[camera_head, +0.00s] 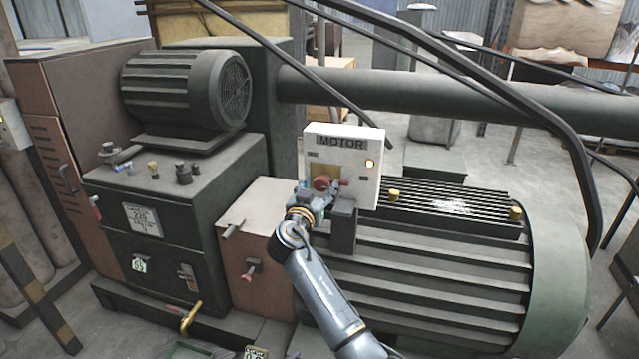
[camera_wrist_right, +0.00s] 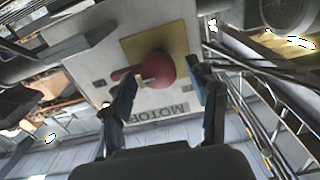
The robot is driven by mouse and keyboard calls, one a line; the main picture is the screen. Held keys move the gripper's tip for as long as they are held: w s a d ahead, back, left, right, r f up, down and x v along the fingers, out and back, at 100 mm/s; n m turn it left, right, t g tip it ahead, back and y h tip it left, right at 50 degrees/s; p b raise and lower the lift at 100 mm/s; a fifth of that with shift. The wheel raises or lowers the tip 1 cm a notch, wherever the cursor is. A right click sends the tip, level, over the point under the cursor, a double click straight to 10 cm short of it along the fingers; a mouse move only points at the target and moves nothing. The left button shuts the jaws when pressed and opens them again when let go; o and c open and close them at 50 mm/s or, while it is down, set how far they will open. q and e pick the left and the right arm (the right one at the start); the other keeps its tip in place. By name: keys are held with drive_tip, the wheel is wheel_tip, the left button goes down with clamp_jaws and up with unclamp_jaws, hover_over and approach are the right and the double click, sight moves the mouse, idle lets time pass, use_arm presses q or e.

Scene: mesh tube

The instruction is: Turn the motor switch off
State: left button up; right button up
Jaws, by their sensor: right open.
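The motor switch box (camera_head: 369,143) is white, with a "MOTOR" label on top and a lit yellowish lamp at its upper right. Its red switch knob (camera_head: 321,183) sits on a yellow plate, with a red lever pointing right in the head view. My right gripper (camera_head: 318,196) is in front of the knob. In the right wrist view the picture is turned over; the open fingers of the right gripper (camera_wrist_right: 164,88) stand on either side of the red knob (camera_wrist_right: 160,68), and its lever points left toward one finger. Whether they touch is unclear. My left gripper is out of view.
The box stands beside a large green finned motor (camera_head: 430,270). A dark machine cabinet (camera_head: 165,190) with a smaller motor (camera_head: 185,88) is on the left. Dark rails (camera_head: 480,75) cross above and right of the box. A pinkish block (camera_head: 262,212) with small levers is left of my arm.

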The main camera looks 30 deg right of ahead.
drive_tip(key=shift+w+d, duration=0.15)
drive_tip(key=shift+d, duration=0.05)
drive_tip(key=c, duration=1.2)
drive_tip(key=shift+o, duration=0.2)
